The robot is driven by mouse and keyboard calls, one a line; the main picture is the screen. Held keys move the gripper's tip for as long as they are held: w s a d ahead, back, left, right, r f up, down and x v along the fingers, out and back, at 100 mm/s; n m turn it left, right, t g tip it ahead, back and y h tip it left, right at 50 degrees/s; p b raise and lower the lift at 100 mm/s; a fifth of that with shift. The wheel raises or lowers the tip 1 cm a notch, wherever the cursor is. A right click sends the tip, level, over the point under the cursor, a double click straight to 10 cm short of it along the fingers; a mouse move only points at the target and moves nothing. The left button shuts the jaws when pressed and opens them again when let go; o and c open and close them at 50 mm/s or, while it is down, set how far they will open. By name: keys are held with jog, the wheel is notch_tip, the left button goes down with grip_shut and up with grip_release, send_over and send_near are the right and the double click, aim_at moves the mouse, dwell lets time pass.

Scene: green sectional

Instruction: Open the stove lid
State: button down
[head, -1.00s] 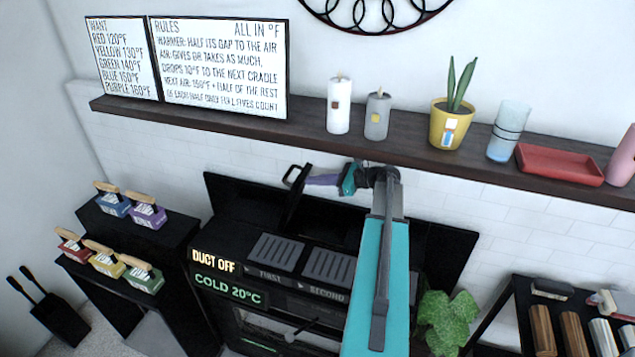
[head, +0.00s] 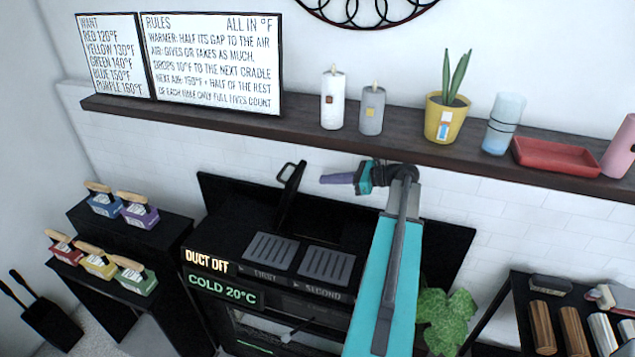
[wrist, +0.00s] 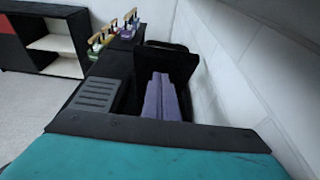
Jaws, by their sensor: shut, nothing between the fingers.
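The black stove (head: 240,215) stands against the wall. Its lid (head: 289,203) stands raised, nearly upright, with a loop handle (head: 287,172) at its top left.
A wooden shelf (head: 230,121) with candles, a plant pot (head: 445,121) and a red tray (head: 555,156) runs just above my gripper. Coloured blocks with handles sit on a black stand (head: 165,233) at left. A leafy plant (head: 445,315) is at lower right.

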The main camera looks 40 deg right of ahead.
jog(key=s+d+b, duration=0.2)
jog(key=s+d, duration=0.2)
jog(key=s, duration=0.3)
jog(key=shift+s+b, duration=0.3)
notch_tip(320, 180, down, 6)
jog(key=w+n+t+y+b, duration=0.1)
jog(key=n+t+b, duration=0.2)
jog(key=n+b, duration=0.5)
jog(key=a+n+t+y+b, duration=0.1)
jog(key=n+t+y+b, duration=0.1)
jog(key=n+b, duration=0.7)
jog(key=shift+w+f+n+t, duration=0.15)
jog(key=shift+w+n+t, duration=0.25)
jog(key=shift+n+t, duration=0.15)
